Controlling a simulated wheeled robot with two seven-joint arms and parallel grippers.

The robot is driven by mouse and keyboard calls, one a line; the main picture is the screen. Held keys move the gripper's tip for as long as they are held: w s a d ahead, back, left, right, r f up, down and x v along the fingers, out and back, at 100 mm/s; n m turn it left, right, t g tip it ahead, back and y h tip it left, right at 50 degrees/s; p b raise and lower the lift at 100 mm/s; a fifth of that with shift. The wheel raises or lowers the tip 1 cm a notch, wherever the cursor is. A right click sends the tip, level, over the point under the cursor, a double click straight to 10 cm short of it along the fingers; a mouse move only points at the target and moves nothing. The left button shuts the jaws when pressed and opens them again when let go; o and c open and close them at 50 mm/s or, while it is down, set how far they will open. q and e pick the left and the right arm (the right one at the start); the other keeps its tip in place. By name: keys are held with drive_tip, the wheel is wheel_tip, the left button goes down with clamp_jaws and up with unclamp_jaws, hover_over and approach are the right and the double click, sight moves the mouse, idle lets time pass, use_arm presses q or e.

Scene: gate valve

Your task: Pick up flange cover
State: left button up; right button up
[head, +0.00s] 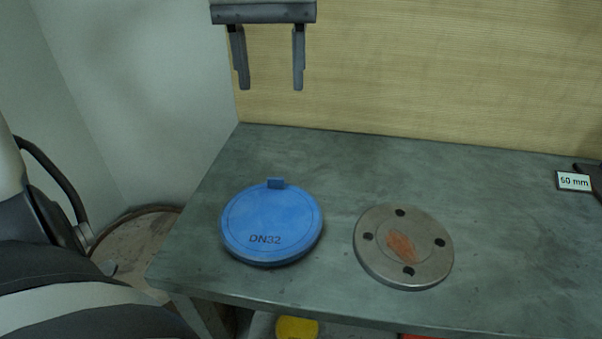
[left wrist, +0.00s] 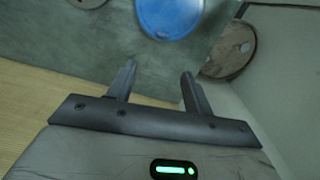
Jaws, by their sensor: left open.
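The flange cover (head: 272,222) is a blue round disc marked DN32, with a small tab on its far rim. It lies flat on the left part of the grey table in the head view. In the left wrist view the blue cover (left wrist: 172,12) is partly cut off by the top edge. My left gripper (head: 270,88) is open and empty, beyond the cover towards the wooden back panel and apart from it. Its two fingers point down. It also shows in the left wrist view (left wrist: 158,68). My right gripper is not in view.
A grey metal flange (head: 432,262) with several holes and a rusty patch lies right of the cover. A dark object labelled 60 mm (head: 574,181) is at the right edge. The wooden panel (head: 420,60) rises behind the table (head: 500,240). A yellow round object (head: 297,328) is below.

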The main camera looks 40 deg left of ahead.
use_arm(q)
hover_over(275, 177)
wheel_tip(275, 177, down, 9)
drive_tip(key=shift+f+b, duration=0.5)
drive_tip(key=shift+f, duration=2.8)
drive_tip(key=shift+w, duration=0.1)
drive_tip(key=c, duration=1.1)
